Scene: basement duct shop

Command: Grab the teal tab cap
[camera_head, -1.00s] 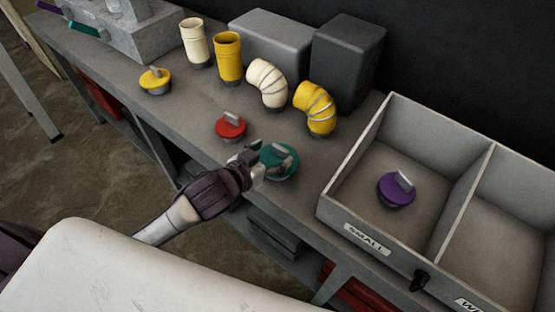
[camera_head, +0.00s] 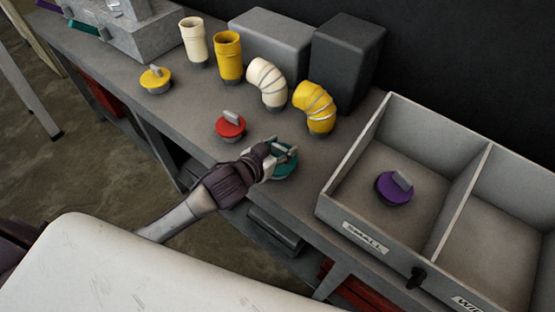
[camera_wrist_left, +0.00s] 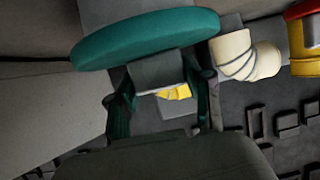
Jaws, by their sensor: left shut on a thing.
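The teal tab cap (camera_head: 286,169) is on the bench, left of the divided box, with its grey tab up. My left gripper (camera_head: 282,153) is over it, with its fingers shut on the tab. In the left wrist view the teal disc (camera_wrist_left: 145,38) fills the top, and the grey tab (camera_wrist_left: 158,72) sits between the two fingers (camera_wrist_left: 160,90). Whether the cap touches the bench is hard to tell. My right gripper is not in view.
A red tab cap (camera_head: 230,126) is close behind-left of the gripper. A yellow tab cap (camera_head: 155,80) is farther left. Cream and yellow elbows (camera_head: 315,106) stand behind. The box (camera_head: 330,205) labelled SMALL holds a purple tab cap (camera_head: 394,188).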

